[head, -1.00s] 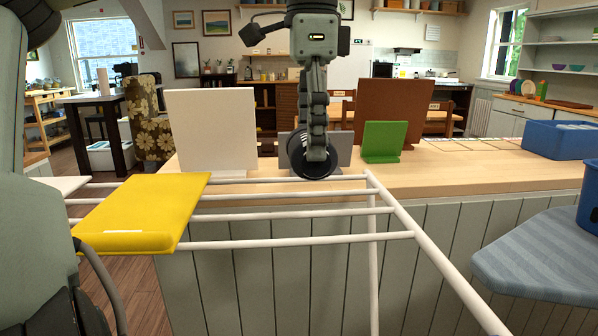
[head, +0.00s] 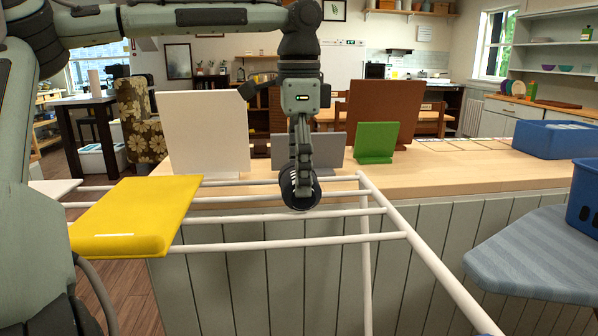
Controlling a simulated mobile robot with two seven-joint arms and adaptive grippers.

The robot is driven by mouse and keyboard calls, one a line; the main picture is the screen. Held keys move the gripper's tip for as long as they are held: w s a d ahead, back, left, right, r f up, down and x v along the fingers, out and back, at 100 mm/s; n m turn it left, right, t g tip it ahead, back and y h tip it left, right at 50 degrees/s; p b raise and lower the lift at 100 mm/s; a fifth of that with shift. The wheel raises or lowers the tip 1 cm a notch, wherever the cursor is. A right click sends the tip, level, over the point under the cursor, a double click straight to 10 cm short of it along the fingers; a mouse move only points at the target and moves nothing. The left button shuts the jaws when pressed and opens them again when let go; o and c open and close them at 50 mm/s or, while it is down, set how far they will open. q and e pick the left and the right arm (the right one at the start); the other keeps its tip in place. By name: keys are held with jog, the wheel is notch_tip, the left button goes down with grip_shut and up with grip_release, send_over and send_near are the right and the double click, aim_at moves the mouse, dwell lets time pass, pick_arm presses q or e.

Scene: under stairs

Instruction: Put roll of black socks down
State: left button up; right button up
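The roll of black socks (head: 303,204) is a dark round bundle in the middle of the head view. My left gripper (head: 301,186), on the arm that comes in from the left, points down and is shut on it. The roll appears in front of the white drying rack (head: 355,213) bars, near the rack's far right corner. I cannot tell whether it touches a bar. The fingers hide part of the roll. My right gripper is not in view.
A folded yellow cloth (head: 135,215) lies on the rack's left side. Behind is a wooden counter (head: 440,172) with white, grey, green (head: 376,141) and brown upright boards. A blue bin (head: 556,139) stands at the counter's right. A striped ironing board (head: 530,262) with a blue basket (head: 586,195) is at right.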

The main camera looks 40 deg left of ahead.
pick_arm(q)
jog(key=shift+f, duration=0.15)
jog(key=o, duration=1.6)
jog(key=shift+c, duration=0.2)
notch_tip(320, 180, up, 12)
jog(key=shift+r, duration=0.2)
